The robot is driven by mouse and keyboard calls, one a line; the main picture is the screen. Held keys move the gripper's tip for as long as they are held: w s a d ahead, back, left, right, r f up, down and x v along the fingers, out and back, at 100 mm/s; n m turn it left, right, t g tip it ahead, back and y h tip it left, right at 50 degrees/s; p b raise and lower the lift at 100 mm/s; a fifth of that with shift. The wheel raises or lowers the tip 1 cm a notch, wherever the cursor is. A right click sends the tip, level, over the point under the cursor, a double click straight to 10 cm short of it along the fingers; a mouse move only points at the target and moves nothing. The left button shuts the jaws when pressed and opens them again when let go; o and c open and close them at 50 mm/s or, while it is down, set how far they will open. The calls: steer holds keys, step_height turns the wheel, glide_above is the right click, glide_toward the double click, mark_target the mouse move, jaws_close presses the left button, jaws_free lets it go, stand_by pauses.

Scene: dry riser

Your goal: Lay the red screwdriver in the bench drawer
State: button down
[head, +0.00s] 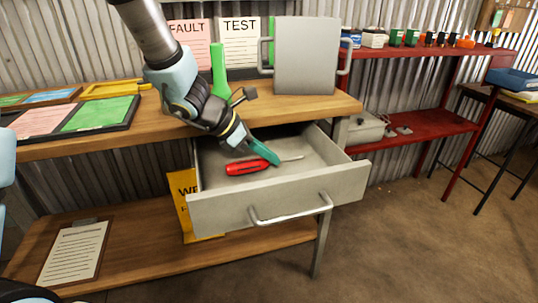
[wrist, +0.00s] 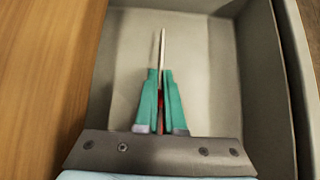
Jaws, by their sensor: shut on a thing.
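The red screwdriver (head: 247,168) has a red handle and a thin metal shaft that points right in the head view. It is inside the open grey bench drawer (head: 275,205), low over the drawer floor; I cannot tell whether it touches the floor. My gripper (head: 268,156) has green fingers and reaches down into the drawer, shut on the screwdriver. In the wrist view the fingers of my gripper (wrist: 161,105) are close together, with a strip of the red screwdriver (wrist: 160,100) between them. Its shaft extends ahead over the bare drawer floor (wrist: 205,70).
A red shelf (head: 430,130) stands to the right. The drawer floor around the screwdriver looks clear.

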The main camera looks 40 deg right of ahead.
steer(key=c, duration=0.9)
jaws_free()
steer(key=shift+c, duration=0.2)
steer(key=p+v, duration=0.1)
steer(key=v, duration=0.9)
steer(key=shift+w+a+r, duration=0.1)
steer(key=shift+a+r, duration=0.15)
steer(key=shift+r, duration=0.05)
